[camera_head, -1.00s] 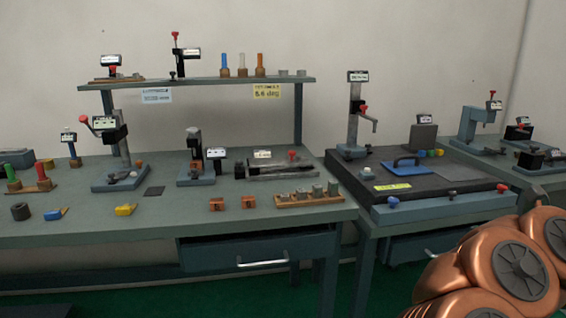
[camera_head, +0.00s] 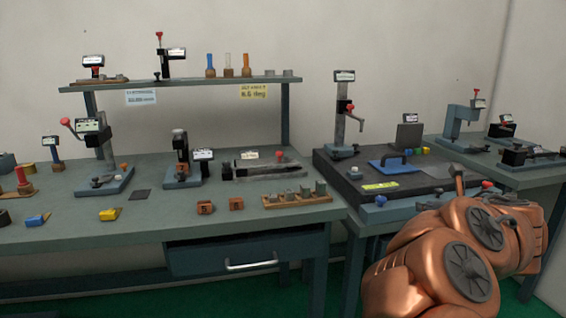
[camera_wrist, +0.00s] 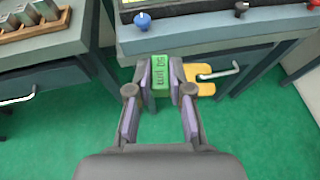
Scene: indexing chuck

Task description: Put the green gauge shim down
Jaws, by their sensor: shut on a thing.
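The green gauge shim (camera_wrist: 160,76) is a small green block with dark lettering in the wrist view. My gripper (camera_wrist: 160,82) is shut on it, with one finger pad on each side. The shim is held in the air, in front of the drawer fronts and over the green floor. In the head view my copper-coloured arm fills the lower right, and I cannot make out the shim or the fingertips there.
The left bench (camera_head: 130,228) carries fixtures and a wooden block row (camera_head: 298,199). A yellow shape (camera_wrist: 201,88) shows behind my right finger. A drawer handle (camera_wrist: 216,74) is close by.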

